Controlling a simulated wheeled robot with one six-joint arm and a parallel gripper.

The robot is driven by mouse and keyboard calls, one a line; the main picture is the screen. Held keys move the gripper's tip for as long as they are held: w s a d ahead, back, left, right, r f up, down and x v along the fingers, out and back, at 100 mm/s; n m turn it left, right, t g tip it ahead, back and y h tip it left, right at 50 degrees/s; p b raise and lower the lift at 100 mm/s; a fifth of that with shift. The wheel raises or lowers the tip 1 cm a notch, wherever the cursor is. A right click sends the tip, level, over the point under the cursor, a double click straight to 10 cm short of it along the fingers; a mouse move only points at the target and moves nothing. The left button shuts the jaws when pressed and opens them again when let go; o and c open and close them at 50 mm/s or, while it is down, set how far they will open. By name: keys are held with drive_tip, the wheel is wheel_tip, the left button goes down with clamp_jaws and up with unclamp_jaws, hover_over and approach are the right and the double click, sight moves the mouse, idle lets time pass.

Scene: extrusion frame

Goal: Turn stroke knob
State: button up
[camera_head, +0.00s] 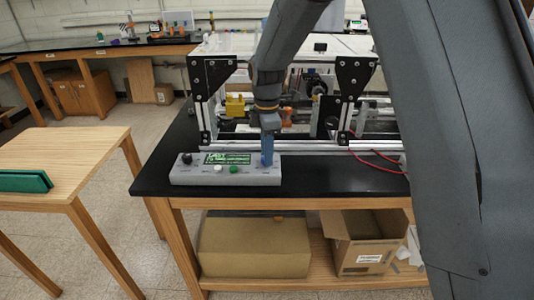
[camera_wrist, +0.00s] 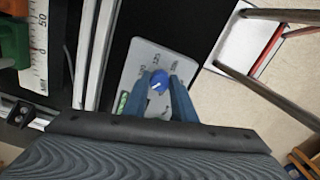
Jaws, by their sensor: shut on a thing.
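The control box (camera_head: 226,177) is a light grey panel at the front edge of the black bench, with a green display, a black knob at its left, and white and green buttons. The stroke knob (camera_wrist: 159,80) is blue with a white pointer line and sits between my fingertips in the wrist view. My gripper (camera_head: 267,158) points down at the right end of the box, its blue fingers shut on the blue knob. In the head view the fingers hide the knob. In the wrist view the gripper (camera_wrist: 160,82) has a fingertip at each side of it.
The aluminium extrusion frame (camera_head: 228,145) with black corner plates stands just behind the box. A ruler scale (camera_wrist: 38,45) shows in the wrist view. A wooden table (camera_head: 70,150) with a green case (camera_head: 24,181) is at the left. Cardboard boxes (camera_head: 365,240) lie on the shelf below.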

idle(0.5)
drive_tip(key=o, duration=1)
drive_tip(key=shift+o, duration=0.2)
drive_tip(key=shift+r, duration=0.15)
wheel_tip(320, 180, up, 8)
drive_tip(key=shift+f+b, duration=0.2)
drive_tip(key=shift+b, duration=0.9)
drive_tip(key=s+d+f+m, duration=0.4)
drive_tip(key=s+d+m, duration=0.4)
drive_tip(key=s+m, duration=0.2)
drive_tip(key=s+d+f+m+t, duration=0.1)
drive_tip(key=s+d+f+m, duration=0.3)
drive_tip(key=s+d+m, duration=0.5)
drive_tip(key=s+m, duration=0.1)
drive_tip(key=s, duration=0.3)
drive_tip(key=shift+s+d+f, duration=0.15)
drive_tip(key=shift+s+f, duration=0.15)
drive_tip(key=shift+s, duration=0.05)
